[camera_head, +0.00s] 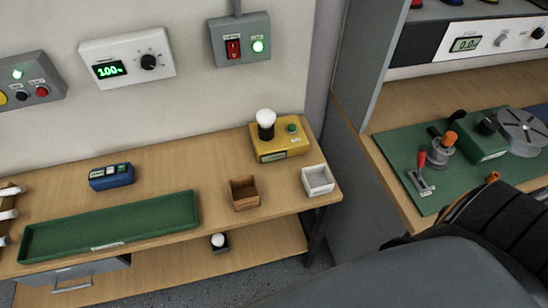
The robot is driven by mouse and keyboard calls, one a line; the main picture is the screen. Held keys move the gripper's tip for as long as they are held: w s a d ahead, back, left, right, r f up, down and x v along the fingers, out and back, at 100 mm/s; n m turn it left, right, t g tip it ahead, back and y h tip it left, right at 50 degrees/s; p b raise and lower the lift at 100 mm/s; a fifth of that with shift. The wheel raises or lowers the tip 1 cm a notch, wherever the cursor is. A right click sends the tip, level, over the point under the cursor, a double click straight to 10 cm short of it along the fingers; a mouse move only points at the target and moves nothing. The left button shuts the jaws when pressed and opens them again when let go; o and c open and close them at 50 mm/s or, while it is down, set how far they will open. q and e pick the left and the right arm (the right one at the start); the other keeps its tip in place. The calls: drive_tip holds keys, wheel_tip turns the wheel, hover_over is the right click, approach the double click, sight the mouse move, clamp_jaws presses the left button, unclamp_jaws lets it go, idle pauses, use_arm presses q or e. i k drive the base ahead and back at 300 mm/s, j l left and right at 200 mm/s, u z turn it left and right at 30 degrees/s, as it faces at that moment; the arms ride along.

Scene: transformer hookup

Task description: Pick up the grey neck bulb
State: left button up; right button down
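A round white bulb (265,116) stands upright in a dark socket or neck on the yellow box (281,154) at the back right of the bench. Another white bulb (218,240) sits in a small dark holder on the lower shelf, below the bench's front edge. Several white rounded items (8,214) show at the left picture edge, partly cut off; I cannot tell whether they are bulbs. No grey neck can be made out clearly on any of them. Large dark parts of my own arm fill the lower right. Neither gripper's fingers show.
The bench holds a long green tray (110,240), a blue box (111,177), a brown open box (245,193) and a white open box (317,179). The bench's middle is clear. A green mat (435,198) with tools lies on the right bench. Control boxes hang on the wall.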

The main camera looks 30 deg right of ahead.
sight(265, 118)
drive_tip(key=l+z, duration=0.4)
drive_tip(key=l, duration=1.4)
drive_tip(key=k, duration=0.05)
